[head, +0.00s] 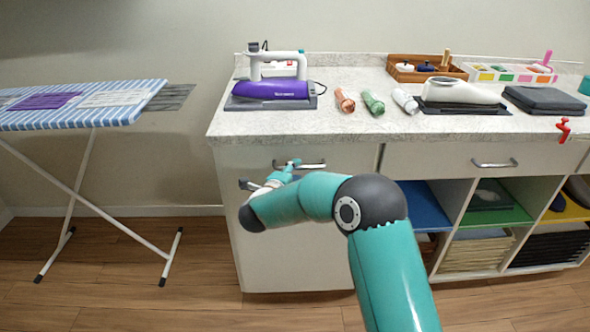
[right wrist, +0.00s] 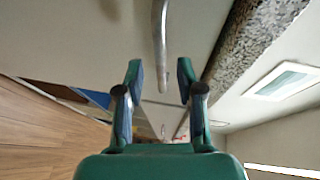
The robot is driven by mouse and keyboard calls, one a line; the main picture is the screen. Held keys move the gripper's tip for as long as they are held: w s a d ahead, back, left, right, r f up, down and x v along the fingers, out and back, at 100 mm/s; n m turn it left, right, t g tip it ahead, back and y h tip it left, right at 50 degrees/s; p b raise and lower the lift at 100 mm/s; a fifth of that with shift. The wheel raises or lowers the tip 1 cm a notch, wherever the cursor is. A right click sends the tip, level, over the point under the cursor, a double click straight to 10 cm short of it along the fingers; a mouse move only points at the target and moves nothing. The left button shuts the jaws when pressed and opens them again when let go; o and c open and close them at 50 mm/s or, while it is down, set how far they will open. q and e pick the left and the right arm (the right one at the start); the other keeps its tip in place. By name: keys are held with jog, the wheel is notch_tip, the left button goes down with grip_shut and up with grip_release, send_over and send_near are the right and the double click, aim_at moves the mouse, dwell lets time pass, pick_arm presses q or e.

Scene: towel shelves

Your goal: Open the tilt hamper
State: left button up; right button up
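The tilt hamper is the wide white front panel (head: 300,235) at the left end of the counter unit. It looks shut, flush with the cabinet. Its metal bar handle (head: 312,165) is near the top edge. My right gripper (head: 288,168) is at the left part of this handle, and my forearm covers some of the panel. In the right wrist view the gripper (right wrist: 160,82) is open. The handle (right wrist: 160,45) reaches down between the two fingertips, with a gap visible on both sides. My left gripper is not in view.
A drawer handle (head: 495,163) and open cubbies are to the right. An ironing board (head: 85,118) stands at left. The wooden floor before the hamper looks clear.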

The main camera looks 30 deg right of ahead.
aim_at(298, 168)
jog(key=shift+x, duration=1.65)
grip_shut()
jog(key=shift+f, duration=0.1)
